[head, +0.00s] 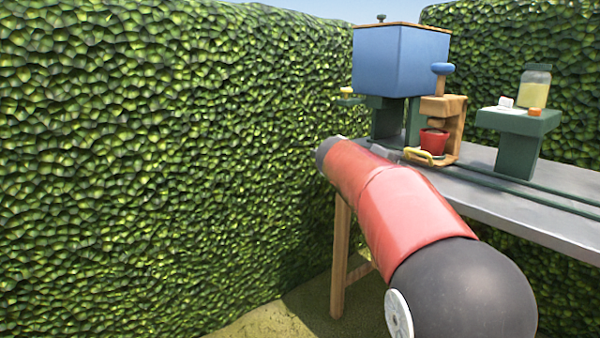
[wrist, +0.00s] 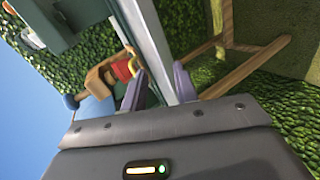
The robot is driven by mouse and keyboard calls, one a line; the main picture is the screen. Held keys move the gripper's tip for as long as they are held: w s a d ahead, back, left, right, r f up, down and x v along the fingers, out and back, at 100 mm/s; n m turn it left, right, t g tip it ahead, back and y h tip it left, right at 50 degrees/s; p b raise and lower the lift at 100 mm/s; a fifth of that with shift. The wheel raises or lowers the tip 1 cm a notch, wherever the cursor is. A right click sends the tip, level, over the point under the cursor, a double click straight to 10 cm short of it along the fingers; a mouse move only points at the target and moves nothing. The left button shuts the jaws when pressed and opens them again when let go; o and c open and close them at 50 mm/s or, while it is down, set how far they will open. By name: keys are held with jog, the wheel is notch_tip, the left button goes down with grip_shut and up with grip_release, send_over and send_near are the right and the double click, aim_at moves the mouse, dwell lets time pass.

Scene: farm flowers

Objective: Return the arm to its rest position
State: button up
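My arm (head: 400,205), with red and black links, reaches forward from the lower right of the head view to the left end of the table. Its far end hides most of my gripper there. In the wrist view my gripper (wrist: 157,85) shows two purple-grey fingers standing apart, with nothing held between them. The grey table edge passes behind the gap between the fingers. How far the fingers are from the table, I cannot tell.
A grey table (head: 530,210) with rails stands at right. On it are a blue box (head: 395,62) on a green stand, a wooden holder (head: 452,125) with a red pot (head: 433,141), and a jar (head: 535,87) on a green stand (head: 518,125). A hedge (head: 150,150) fills the left.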

jog(key=s+a+f+m+y, duration=0.1)
jog(key=s+f, duration=0.4)
jog(key=s, duration=0.7)
jog(key=s+a+f+m+g+y, duration=0.1)
jog(key=s+f+y, duration=0.4)
jog(key=s, duration=0.7)
jog(key=s+a+f+m+g+y, duration=0.1)
jog(key=s+a+f+m+y, duration=0.2)
jog(key=s, duration=1)
notch_tip(320, 180, down, 4)
jog(key=shift+a+r+m+y, duration=0.15)
jog(key=shift+a+m+y, duration=0.1)
jog(key=shift+m+y, duration=0.25)
